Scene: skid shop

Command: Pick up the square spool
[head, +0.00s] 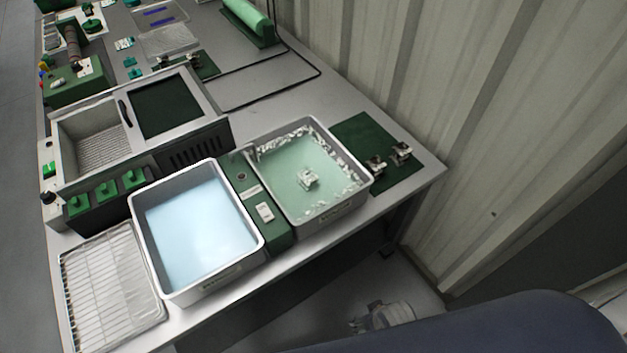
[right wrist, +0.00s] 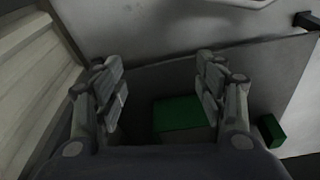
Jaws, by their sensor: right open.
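I cannot make out for certain which thing is the square spool. Two small metallic parts, one (head: 376,166) nearer and one (head: 401,152) farther right, sit on a dark green mat (head: 358,130) at the table's right end. My right gripper (head: 385,318) shows partly in the head view, low beyond the table's front edge, apart from these parts. In the right wrist view the right gripper (right wrist: 162,88) is open with nothing between its fingers. My left gripper is not in view.
A green-bottomed bin (head: 345,198) holding a small pale part (head: 308,179) and a blue-bottomed bin (head: 255,233) stand along the table's front. A wire rack (head: 110,280) lies left. A corrugated wall (head: 400,90) borders the back. The right wrist view shows a green block (right wrist: 182,117).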

